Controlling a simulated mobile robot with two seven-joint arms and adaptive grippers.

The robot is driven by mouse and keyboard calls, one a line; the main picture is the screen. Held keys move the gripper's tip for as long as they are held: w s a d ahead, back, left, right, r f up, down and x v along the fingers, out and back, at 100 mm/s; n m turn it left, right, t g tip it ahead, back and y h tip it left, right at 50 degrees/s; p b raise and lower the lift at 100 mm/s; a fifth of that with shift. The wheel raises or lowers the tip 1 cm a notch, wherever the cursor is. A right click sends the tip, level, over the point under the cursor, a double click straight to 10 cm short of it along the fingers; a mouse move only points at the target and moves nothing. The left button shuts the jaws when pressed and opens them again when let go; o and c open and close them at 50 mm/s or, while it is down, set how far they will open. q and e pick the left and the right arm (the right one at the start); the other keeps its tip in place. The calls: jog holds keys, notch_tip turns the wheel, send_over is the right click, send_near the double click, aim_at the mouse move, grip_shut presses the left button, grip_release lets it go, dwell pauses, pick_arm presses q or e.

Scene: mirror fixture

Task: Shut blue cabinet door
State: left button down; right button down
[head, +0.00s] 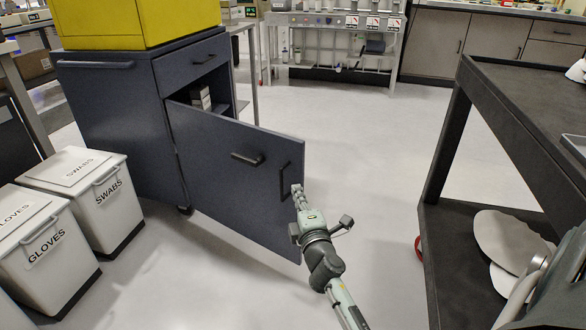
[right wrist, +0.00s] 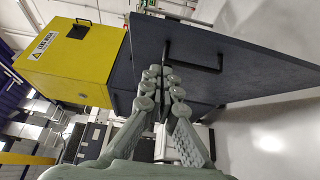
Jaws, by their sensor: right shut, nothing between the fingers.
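The dark blue cabinet (head: 115,125) stands at the left in the head view. Its door (head: 225,165) is swung wide open towards me, showing part of the inside with a small box (head: 201,97). The door carries a horizontal handle (head: 247,158) and an upright handle (head: 285,182) near its free edge. My right gripper (head: 297,189) is shut and empty, its fingertips close by the upright handle; I cannot tell whether they touch. In the right wrist view the shut fingers (right wrist: 162,88) lie in front of the door (right wrist: 230,55) and a dark handle (right wrist: 195,60).
A yellow box (head: 135,20) sits on the cabinet. White bins marked SWABS (head: 105,190) and GLOVES (head: 45,245) stand left of the door. A dark cart (head: 500,110) stands at the right. The floor between door and cart is clear.

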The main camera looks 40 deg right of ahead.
send_near(297, 161)
jog(key=w+a, duration=0.2)
jog(key=w, duration=0.2)
pick_arm(q)
jog(key=shift+s+a+f+g, duration=0.4)
jog(key=shift+s+a+f, duration=0.1)
jog(key=shift+a+f, duration=0.25)
pick_arm(e)
jog(key=shift+w+d+f, duration=0.1)
jog(key=shift+w+d, duration=0.2)
jog(key=shift+d, duration=0.4)
jog(key=shift+w+d, duration=0.25)
jog(key=shift+d, duration=0.4)
jog(key=shift+w+d+f, duration=0.1)
jog(key=shift+w+d, duration=0.2)
jog(key=shift+d, duration=0.4)
pick_arm(q)
jog(key=shift+d, duration=0.1)
